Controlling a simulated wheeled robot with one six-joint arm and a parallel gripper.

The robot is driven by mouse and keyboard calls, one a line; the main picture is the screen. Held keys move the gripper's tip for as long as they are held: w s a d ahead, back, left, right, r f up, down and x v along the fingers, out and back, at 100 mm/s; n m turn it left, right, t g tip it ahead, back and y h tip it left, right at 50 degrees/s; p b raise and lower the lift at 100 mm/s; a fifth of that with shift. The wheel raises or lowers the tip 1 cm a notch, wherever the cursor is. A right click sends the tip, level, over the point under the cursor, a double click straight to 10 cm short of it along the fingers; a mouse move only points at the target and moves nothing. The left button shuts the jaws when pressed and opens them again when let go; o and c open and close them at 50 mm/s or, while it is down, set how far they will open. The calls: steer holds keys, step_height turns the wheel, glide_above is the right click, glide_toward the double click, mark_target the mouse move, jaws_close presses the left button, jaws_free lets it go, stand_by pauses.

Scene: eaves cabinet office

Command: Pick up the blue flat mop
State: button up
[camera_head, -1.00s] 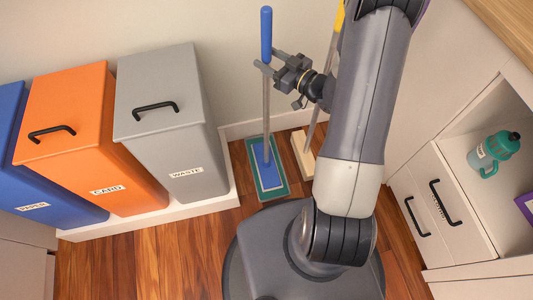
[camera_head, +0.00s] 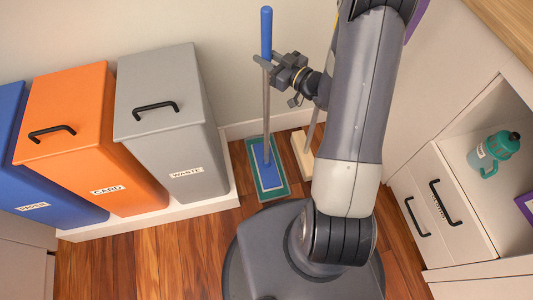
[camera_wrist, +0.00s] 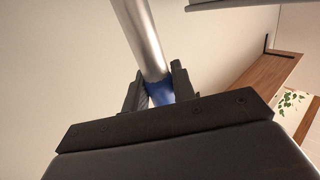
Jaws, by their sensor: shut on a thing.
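The blue flat mop stands upright, with a blue grip (camera_head: 266,32) at the top, a grey metal pole (camera_head: 267,112) and a flat blue head (camera_head: 267,172) with a teal border low down by the floor. My gripper (camera_head: 264,60) is shut on the mop just below or at the lower end of the blue grip. In the wrist view the metal pole (camera_wrist: 143,40) and a bit of blue (camera_wrist: 160,92) lie between my two fingers (camera_wrist: 157,88). I cannot tell whether the head touches the floor.
A second pole with a pale wooden head (camera_head: 303,155) stands just right of the mop, partly behind my arm. A grey waste bin (camera_head: 165,90), an orange card bin (camera_head: 75,130) and a blue bin (camera_head: 30,190) stand on a white plinth at left. A cabinet with drawers (camera_head: 440,215) stands at right.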

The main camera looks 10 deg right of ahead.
mark_target(271, 42)
step_height(271, 42, up, 10)
steer(key=shift+r+p, duration=0.1)
steer(key=shift+p, duration=1.15)
steer(key=o, duration=0.4)
jaws_close()
step_height(271, 42, down, 4)
steer(key=b, duration=0.5)
